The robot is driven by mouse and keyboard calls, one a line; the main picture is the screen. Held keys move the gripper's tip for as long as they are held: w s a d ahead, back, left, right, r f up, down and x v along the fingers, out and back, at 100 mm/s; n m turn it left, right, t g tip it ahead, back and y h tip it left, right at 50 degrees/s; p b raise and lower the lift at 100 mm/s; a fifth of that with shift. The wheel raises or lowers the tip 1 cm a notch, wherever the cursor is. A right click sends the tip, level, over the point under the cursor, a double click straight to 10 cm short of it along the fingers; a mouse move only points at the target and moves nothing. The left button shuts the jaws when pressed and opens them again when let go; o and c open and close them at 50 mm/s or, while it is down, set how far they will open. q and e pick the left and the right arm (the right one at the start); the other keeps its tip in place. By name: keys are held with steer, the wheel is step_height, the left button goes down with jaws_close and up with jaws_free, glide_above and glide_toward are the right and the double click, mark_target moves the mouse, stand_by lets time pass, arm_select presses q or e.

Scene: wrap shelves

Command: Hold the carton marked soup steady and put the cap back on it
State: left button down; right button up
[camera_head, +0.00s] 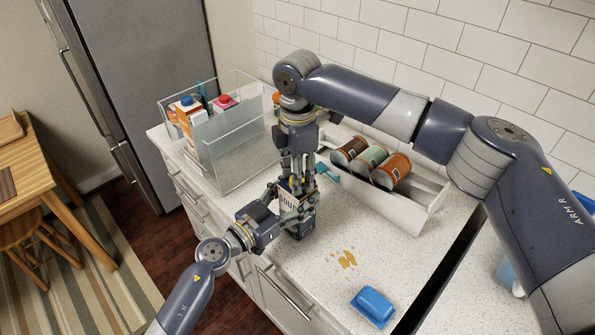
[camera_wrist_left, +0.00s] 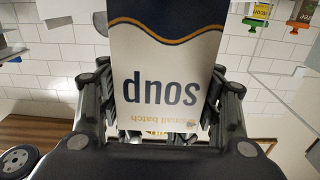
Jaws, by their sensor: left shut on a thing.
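The carton marked soup (camera_head: 289,201) stands on the counter, mostly hidden behind my grippers. In the left wrist view the carton (camera_wrist_left: 165,65) shows upside down, white with a dark blue band and the word "soup". My left gripper (camera_head: 297,207) is shut on the carton from its near left side; its fingers lie along both sides of the carton in the wrist view (camera_wrist_left: 160,125). My right gripper (camera_head: 299,172) points down directly over the carton's top. Its fingertips are too small and covered to read. I cannot make out the cap; the carton's top is hidden.
A clear bin (camera_head: 231,150) with cartons stands at the back left. A white rack (camera_head: 400,205) with several jars (camera_head: 370,160) lies to the right. A dark gap (camera_head: 440,275) edges the counter at right.

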jaws_close()
steer(key=m, duration=1.1)
steer(key=shift+o, duration=2.1)
jaws_free()
steer(key=shift+r, duration=0.1)
steer(key=shift+r, duration=2.2)
steer(key=shift+c, duration=0.2)
